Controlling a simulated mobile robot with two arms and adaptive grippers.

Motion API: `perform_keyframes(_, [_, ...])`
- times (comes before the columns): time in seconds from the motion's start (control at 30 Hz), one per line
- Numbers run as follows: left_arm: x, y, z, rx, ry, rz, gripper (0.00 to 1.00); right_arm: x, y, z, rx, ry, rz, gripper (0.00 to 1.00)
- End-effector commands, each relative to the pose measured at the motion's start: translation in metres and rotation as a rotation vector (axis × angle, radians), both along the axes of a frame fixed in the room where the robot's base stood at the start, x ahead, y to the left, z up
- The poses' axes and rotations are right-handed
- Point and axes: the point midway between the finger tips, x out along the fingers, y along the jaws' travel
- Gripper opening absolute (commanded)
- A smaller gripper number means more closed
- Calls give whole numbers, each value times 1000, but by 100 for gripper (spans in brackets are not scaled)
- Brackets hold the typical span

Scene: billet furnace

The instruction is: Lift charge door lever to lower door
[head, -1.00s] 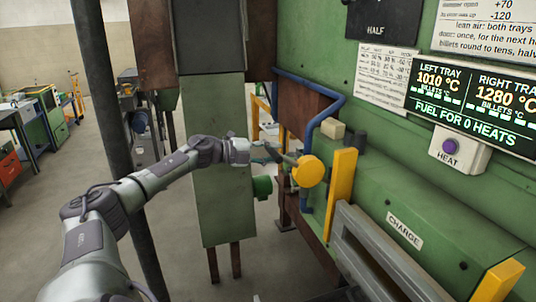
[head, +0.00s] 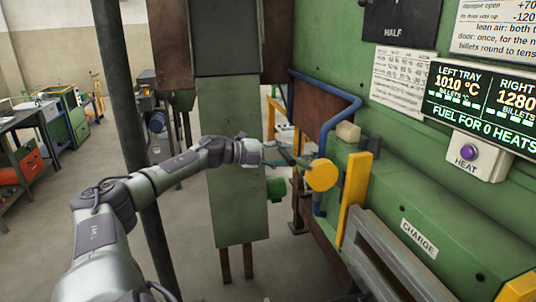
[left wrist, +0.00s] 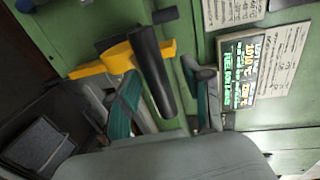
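The charge door lever has a yellow round hub (head: 322,175) on the green furnace side, left of the CHARGE label (head: 418,238). In the left wrist view its black handle (left wrist: 152,70) stands out from a yellow arm (left wrist: 115,59). My left gripper (head: 288,157) is at the lever, with its fingers open on either side of the black handle. The handle looks closer to the left finger, and I cannot tell whether they touch. The grey charge door frame (head: 385,258) is at lower right, and the door itself is not clear. My right gripper is not in view.
A green cabinet (head: 230,180) on legs stands behind my left forearm. A blue pipe (head: 340,115) and a yellow post (head: 353,195) flank the lever. A display (head: 485,103) and the purple HEAT button (head: 468,152) are at right. Open floor lies at left.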

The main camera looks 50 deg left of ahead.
Motion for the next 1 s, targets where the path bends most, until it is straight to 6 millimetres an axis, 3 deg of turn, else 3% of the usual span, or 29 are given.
perform_keyframes(1.0, [-50, 20, 10, 0, -1, -5, 50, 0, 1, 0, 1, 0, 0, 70])
